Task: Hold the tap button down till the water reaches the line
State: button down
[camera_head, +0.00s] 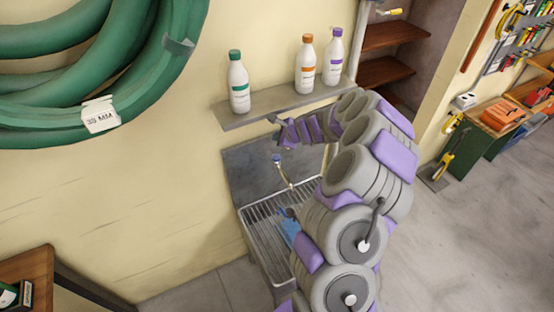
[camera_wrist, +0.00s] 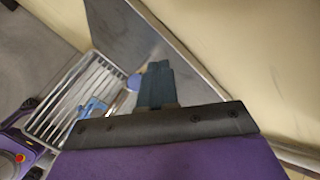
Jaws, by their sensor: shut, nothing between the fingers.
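The tap (camera_head: 284,172) rises over a metal sink in the head view, with a small blue button (camera_head: 276,158) on top. My gripper (camera_head: 284,137) is above and slightly right of the button, apart from it in the picture. In the wrist view its dark fingers (camera_wrist: 158,70) are together and empty. A blue-purple round part, which looks like the tap button (camera_wrist: 134,82), shows just left of the fingers. A blue translucent container (camera_head: 290,228) stands on the sink grate, partly behind my arm; it also shows in the wrist view (camera_wrist: 93,107). Its line and water level cannot be made out.
The slatted grate (camera_head: 262,222) has a metal backsplash (camera_head: 245,170) against the wall. A shelf (camera_head: 265,107) above holds green-, orange- and purple-capped bottles (camera_head: 239,85). A green hose (camera_head: 165,60) hangs at upper left. Open floor (camera_head: 450,240) lies at right.

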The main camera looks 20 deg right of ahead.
jog(key=b, duration=0.5)
send_over(278, 158)
notch_tip(278, 158, down, 6)
jog(key=shift+r, duration=0.1)
jog(key=shift+d+f, duration=0.1)
jog(key=shift+f, duration=0.55)
dwell(1.1)
jog(key=shift+f, duration=0.3)
jog(key=shift+f+b, duration=0.55)
dwell(4.5)
